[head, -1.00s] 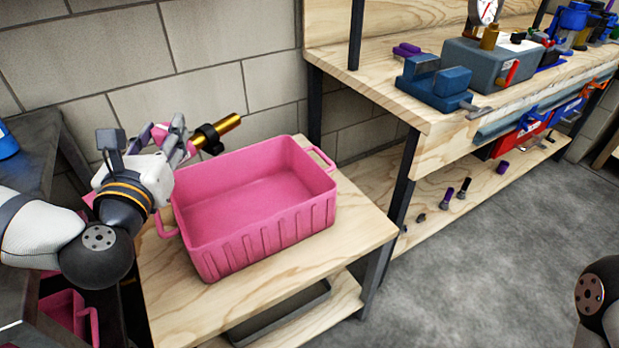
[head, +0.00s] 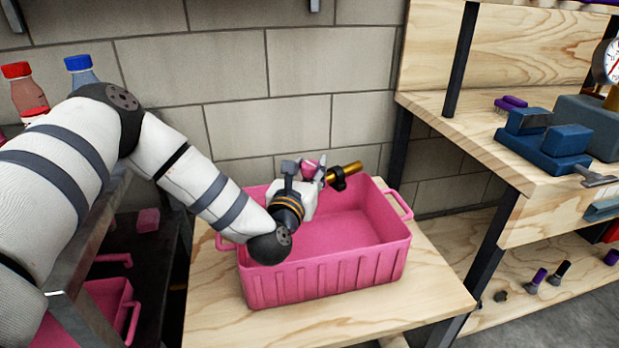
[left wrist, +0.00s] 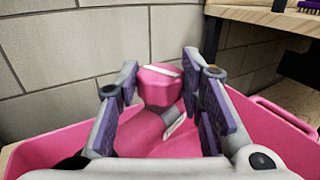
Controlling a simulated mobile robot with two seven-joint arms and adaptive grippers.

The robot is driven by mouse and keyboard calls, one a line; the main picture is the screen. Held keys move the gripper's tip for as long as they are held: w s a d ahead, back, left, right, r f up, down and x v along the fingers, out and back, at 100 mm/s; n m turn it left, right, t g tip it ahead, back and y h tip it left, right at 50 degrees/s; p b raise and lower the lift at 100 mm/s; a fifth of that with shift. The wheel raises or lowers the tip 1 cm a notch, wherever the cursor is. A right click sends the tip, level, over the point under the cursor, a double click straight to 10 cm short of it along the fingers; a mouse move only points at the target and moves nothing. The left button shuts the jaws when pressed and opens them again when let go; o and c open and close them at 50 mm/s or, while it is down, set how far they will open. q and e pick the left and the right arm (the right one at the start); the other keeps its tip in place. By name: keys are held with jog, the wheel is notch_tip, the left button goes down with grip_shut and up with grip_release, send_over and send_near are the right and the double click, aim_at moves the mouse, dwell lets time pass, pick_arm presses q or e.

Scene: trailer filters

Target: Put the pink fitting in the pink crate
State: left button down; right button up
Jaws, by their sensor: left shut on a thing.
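The pink crate (head: 325,277) stands upright on a light wooden table. My left gripper (head: 318,174) is over the crate's far left part, near the back rim. It is shut on the pink fitting (head: 309,168), which shows as a pink knob (left wrist: 160,86) between the purple-padded fingers in the left wrist view. A gold tube (head: 347,169) with a black collar sticks out to the right beside the fingers; whether it is part of the fitting I cannot tell. The fitting appears above the crate floor, within or near the crate's opening. My right gripper is out of view.
The block wall (head: 240,80) is close behind the crate. A workbench (head: 480,130) with a blue vise (head: 545,142) stands to the right. Another pink crate (head: 105,305) sits low at left, below a shelf with red-capped (head: 25,90) and blue-capped (head: 82,70) bottles.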

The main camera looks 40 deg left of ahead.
pick_arm(q)
jog(key=shift+f, duration=0.8)
jog(key=shift+r, duration=0.1)
jog(key=shift+f, duration=0.25)
jog(key=c, duration=1.1)
grip_release()
